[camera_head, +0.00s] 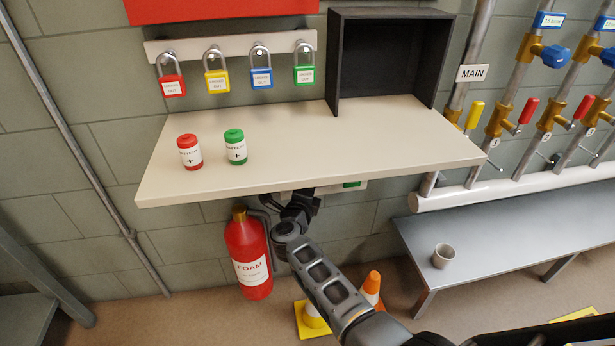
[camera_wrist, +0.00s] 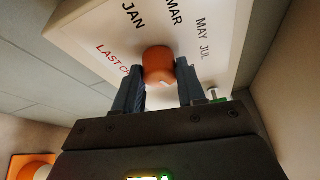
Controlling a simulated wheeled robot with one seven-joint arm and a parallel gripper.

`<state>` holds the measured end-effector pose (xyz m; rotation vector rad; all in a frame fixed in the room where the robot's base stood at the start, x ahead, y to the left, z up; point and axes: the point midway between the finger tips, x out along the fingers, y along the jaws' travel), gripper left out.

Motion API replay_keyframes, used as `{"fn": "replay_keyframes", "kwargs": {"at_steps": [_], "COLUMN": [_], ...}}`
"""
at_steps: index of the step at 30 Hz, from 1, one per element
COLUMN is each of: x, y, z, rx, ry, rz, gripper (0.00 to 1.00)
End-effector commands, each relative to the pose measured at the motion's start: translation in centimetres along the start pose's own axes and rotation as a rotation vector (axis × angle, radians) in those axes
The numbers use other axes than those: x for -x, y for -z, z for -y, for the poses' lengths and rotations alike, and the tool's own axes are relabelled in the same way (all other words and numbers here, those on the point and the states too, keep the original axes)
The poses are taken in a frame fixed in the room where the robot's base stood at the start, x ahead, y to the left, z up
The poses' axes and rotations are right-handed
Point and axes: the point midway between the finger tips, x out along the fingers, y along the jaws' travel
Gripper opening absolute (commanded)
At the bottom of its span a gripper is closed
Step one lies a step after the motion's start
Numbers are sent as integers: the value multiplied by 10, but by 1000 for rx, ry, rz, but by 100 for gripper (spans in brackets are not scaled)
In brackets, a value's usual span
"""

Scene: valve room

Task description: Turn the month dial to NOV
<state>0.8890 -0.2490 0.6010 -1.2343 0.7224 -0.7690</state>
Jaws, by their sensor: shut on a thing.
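The month dial's orange knob (camera_wrist: 158,62) shows in the wrist view, in front of a white panel (camera_wrist: 100,22) with the words JAN, MAR, MAY and JUL and a red line starting "LAST". NOV is not visible. A small pale mark shows on the knob, but I cannot tell which month it points to. My gripper (camera_wrist: 161,80) is shut on the knob, one finger on each side. In the head view the shelf hides the dial; only a strip of the panel (camera_head: 335,187) and my wrist show below the shelf's front edge.
The cream shelf (camera_head: 300,150) is just above my wrist. A red foam extinguisher (camera_head: 250,255) stands left of my arm, with cones (camera_head: 371,288) below. A bench (camera_head: 500,240) is right.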

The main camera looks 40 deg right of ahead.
Motion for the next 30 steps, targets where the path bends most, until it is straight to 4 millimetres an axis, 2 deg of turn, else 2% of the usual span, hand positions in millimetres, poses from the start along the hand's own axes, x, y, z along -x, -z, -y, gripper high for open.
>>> {"fn": "replay_keyframes", "kwargs": {"at_steps": [12, 30], "x": [0, 0], "y": [0, 1], "z": [3, 1], "rx": [-220, -271], "ry": [-92, -112], "rz": [-2, -3], "gripper": [9, 9]}}
